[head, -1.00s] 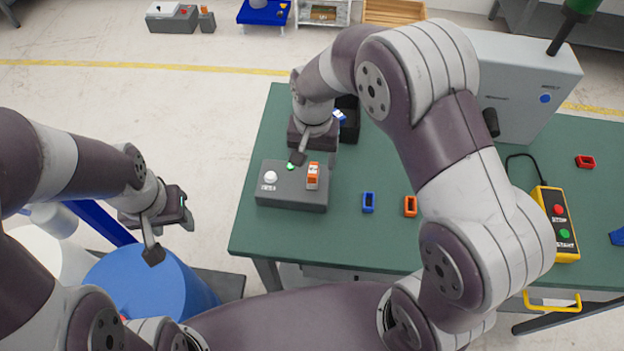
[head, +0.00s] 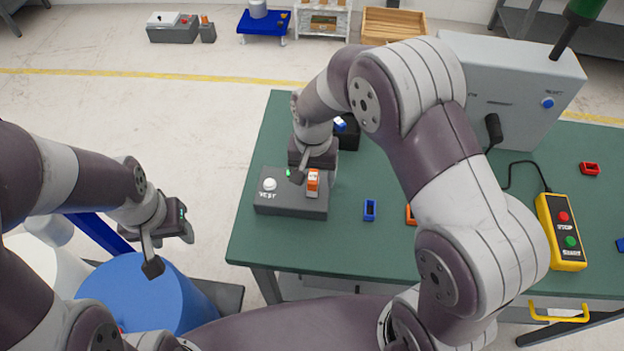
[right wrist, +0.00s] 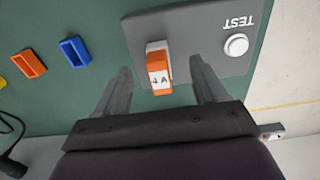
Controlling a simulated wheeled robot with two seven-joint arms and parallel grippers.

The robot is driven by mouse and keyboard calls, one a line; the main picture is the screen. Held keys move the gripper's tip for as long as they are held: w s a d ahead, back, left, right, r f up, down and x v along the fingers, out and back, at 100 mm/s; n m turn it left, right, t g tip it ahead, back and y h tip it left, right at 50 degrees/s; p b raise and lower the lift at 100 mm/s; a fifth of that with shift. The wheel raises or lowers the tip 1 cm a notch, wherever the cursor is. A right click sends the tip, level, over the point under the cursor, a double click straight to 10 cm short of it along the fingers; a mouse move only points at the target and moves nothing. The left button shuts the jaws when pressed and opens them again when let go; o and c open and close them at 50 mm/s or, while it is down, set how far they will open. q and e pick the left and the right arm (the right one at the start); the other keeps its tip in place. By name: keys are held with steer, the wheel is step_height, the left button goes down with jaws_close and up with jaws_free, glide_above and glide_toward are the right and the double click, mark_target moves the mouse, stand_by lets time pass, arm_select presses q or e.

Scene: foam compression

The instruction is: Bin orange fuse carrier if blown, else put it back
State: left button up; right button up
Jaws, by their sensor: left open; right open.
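The orange fuse carrier (head: 313,184), with a white label, stands in the grey test station (head: 290,205). In the right wrist view the carrier (right wrist: 159,68) reads "4 A" and sits between the spread fingers of my right gripper (right wrist: 160,88), with a gap on each side. A white TEST button (head: 269,184) is on the station, and a small green light (head: 289,173) shows beside my right finger. My left gripper (head: 166,238) is open and empty, off the table's left side. The carrier's fuse itself cannot be made out.
A blue holder (head: 370,210) and an orange holder (head: 410,214) lie right of the station. A black box (head: 348,136) with a blue item is behind it. A yellow START/STOP pendant (head: 562,232) lies right. A blue drum (head: 150,293) stands below my left gripper.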

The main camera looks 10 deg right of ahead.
mark_target(313, 176)
stand_by(0.8)
steer(key=shift+c, duration=0.3)
jaws_close()
steer(key=shift+r+p, duration=3)
steer(key=shift+r, duration=0.05)
steer(key=shift+f, duration=0.1)
